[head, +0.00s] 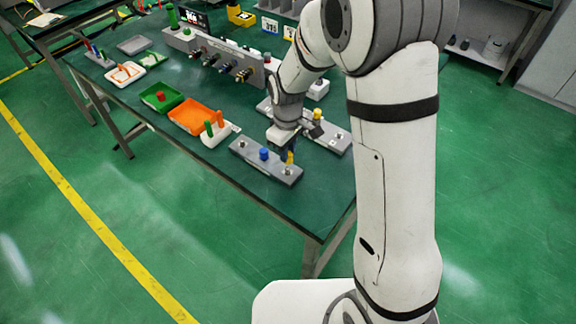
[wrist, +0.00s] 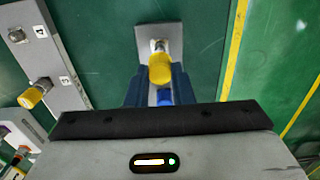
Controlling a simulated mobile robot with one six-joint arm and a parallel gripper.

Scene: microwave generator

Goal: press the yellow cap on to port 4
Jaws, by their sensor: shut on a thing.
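My gripper (wrist: 160,80) is shut on a yellow cap (wrist: 160,68), held between its blue fingers. The cap is over or beside a silver post at the end of a grey holder plate (wrist: 146,34); I cannot tell whether they touch. In the head view my gripper (head: 288,158) and this yellow cap (head: 290,157) are at the plate's right end. A blue cap (head: 263,153) stands mid-plate. The port plate (wrist: 62,45) is at the wrist view's left. Port 4 (wrist: 16,35) is a bare silver fitting; a yellow-topped fitting (wrist: 33,95) stands by the label 3.
A grey unit with several connectors (head: 215,50) stands behind. The table's front edge is close to the holder plate.

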